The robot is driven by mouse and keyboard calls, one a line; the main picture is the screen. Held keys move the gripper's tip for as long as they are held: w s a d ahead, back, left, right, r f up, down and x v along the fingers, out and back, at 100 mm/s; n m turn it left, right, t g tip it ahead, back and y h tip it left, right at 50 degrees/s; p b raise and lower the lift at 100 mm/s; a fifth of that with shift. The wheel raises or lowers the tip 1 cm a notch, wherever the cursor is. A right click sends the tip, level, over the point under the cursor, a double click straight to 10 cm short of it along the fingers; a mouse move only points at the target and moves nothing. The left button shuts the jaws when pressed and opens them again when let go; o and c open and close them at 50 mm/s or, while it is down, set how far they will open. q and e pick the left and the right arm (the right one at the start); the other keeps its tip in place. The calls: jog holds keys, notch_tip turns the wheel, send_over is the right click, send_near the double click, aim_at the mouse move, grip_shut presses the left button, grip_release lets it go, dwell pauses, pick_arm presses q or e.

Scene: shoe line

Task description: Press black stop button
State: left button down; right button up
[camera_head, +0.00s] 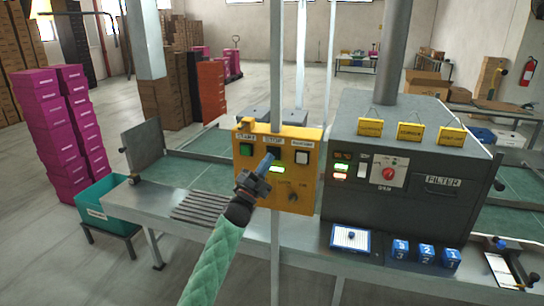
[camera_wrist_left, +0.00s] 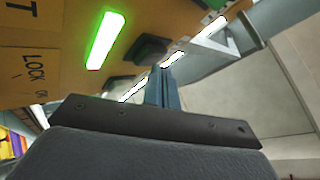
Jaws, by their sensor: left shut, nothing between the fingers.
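The yellow control box (camera_head: 308,190) stands on a post at the middle of the head view. It has a green start button (camera_head: 246,150), a white button (camera_head: 302,157) at its right and a lit green indicator. The stop button under the middle label is largely hidden by my fingers there. In the left wrist view a dark button (camera_wrist_left: 150,48), apparently the stop button, shows beside the green light (camera_wrist_left: 105,40). My left gripper (camera_head: 269,160) is shut and empty, its tips in front of the box near the stop button. I cannot tell whether they touch it. My right gripper is not in view.
A grey machine (camera_head: 400,160) with a red switch stands right of the box. A conveyor table (camera_head: 150,205) runs below. A teal bin (camera_head: 105,200) and pink boxes (camera_head: 70,135) are at the left. Blue numbered blocks (camera_head: 426,253) sit at the front right.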

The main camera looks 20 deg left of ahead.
pick_arm(q)
jog(key=shift+w, duration=0.55)
dwell(0.6)
jog(key=shift+s, duration=1)
jog(key=shift+s+a, duration=0.1)
jog(key=shift+s, duration=2.4)
